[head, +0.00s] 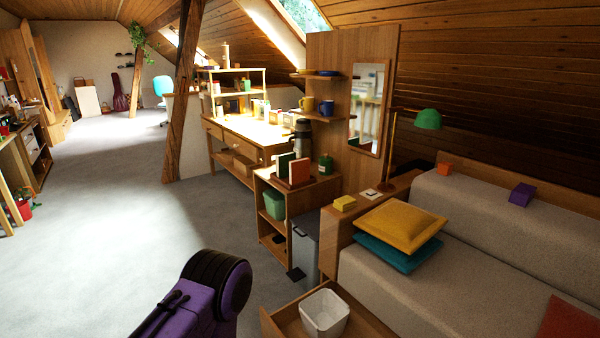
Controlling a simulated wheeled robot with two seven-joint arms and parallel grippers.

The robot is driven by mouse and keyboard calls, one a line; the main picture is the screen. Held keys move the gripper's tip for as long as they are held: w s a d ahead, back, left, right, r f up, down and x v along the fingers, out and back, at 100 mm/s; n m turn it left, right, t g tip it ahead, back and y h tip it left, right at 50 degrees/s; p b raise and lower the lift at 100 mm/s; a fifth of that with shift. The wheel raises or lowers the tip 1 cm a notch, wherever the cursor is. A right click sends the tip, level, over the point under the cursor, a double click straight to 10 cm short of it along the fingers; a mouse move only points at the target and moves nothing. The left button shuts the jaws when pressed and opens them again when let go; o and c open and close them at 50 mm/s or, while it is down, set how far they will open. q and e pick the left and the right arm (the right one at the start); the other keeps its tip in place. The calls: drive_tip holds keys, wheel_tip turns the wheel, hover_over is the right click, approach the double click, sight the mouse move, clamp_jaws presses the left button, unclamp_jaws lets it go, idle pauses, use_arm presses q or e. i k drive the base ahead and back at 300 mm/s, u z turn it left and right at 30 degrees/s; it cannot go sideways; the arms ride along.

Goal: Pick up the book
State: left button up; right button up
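Two upright books, a dark green one (284,166) and an orange-red one (299,172), stand side by side on top of a low wooden shelf unit right of the picture's middle. I cannot tell which of them is the task's book. Neither of my grippers shows in the head view, so I cannot see whether they are open or shut.
A black-and-steel flask (302,138) and a green jar (326,165) stand by the books. A grey pedal bin (305,250) stands beside the shelf unit. A white bin (323,313) sits in a wooden drawer in front. The grey carpet (110,220) at left is clear.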

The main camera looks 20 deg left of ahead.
sight(299, 169)
drive_tip(key=u, duration=0.8)
drive_tip(key=k, duration=1.05)
drive_tip(key=u, duration=1.3)
drive_tip(key=i, duration=2.8)
drive_tip(key=z, duration=0.45)
drive_tip(key=i, duration=1.8)
drive_tip(key=z, duration=1.1)
drive_tip(key=i, duration=0.95)
drive_tip(key=z, duration=0.9)
